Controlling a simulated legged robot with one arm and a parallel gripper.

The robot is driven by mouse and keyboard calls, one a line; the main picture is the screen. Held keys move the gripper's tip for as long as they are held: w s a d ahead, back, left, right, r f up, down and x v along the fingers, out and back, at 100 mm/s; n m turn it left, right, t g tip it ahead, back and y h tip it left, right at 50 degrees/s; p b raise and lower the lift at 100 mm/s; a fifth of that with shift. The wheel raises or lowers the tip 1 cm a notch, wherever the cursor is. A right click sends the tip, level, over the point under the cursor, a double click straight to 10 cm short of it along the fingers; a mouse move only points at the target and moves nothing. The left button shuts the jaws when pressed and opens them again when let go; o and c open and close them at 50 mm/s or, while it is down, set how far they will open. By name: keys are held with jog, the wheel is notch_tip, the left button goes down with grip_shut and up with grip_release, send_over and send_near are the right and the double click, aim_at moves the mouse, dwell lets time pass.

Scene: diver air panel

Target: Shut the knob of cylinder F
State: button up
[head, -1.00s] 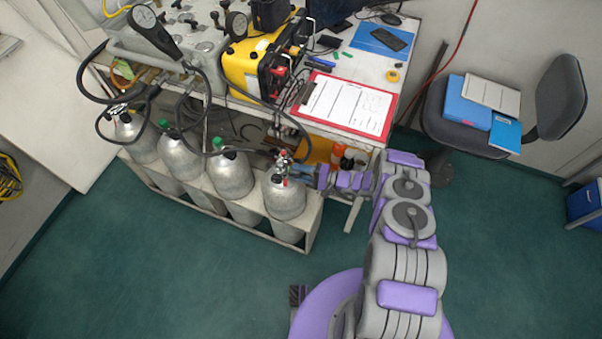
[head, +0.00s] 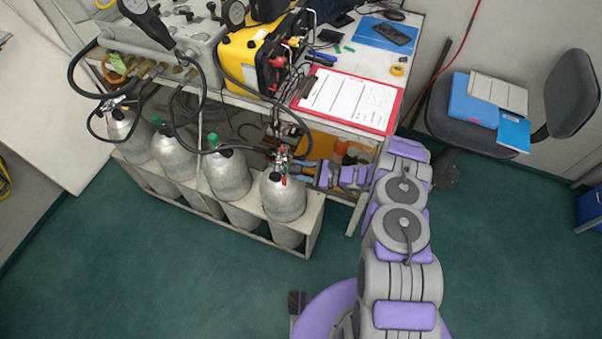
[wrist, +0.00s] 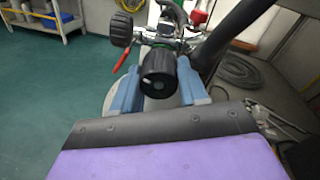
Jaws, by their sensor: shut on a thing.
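Several grey cylinders stand in a pale rack (head: 180,192) in the head view. No letter is readable on them. My gripper (head: 300,168) reaches from the right to the valve on top of the rightmost cylinder (head: 283,197). In the wrist view, the blue fingers of my gripper (wrist: 158,82) sit on either side of a black knob (wrist: 158,70) and are shut on it. The knob's round end faces the wrist camera. Behind it is the chrome valve (wrist: 158,38), with a second black knob (wrist: 120,30) and a red lever (wrist: 122,58). The knob's turned position cannot be told.
A bench holds a gauge panel (head: 180,35), a yellow case (head: 243,60) and a red clipboard (head: 350,98). Black hoses (head: 204,105) hang near the cylinder tops. A chair (head: 490,115) stands at right. The green floor in front of the rack is clear.

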jog(key=m, duration=0.1)
jog(key=m+b, duration=0.1)
jog(key=m, duration=0.1)
jog(key=shift+s+a+f+m+g, duration=0.1)
jog(key=shift+a+f+m+g, duration=0.05)
jog(key=shift+m+g, duration=0.15)
jog(key=m, duration=0.4)
jog(key=shift+y, duration=0.3)
jog(key=m, duration=0.4)
jog(key=shift+m, duration=0.4)
jog(key=m, duration=0.3)
jog(key=shift+w+m, duration=0.25)
jog(key=shift+m, duration=0.15)
jog(key=m, duration=0.7)
jog(key=shift+d+y, duration=0.2)
jog(key=shift+y, duration=0.2)
jog(key=m, duration=0.4)
jog(key=shift+t, duration=0.4)
jog(key=shift+m, duration=2.1)
jog(key=shift+s, duration=0.1)
jog(key=shift+f, duration=0.1)
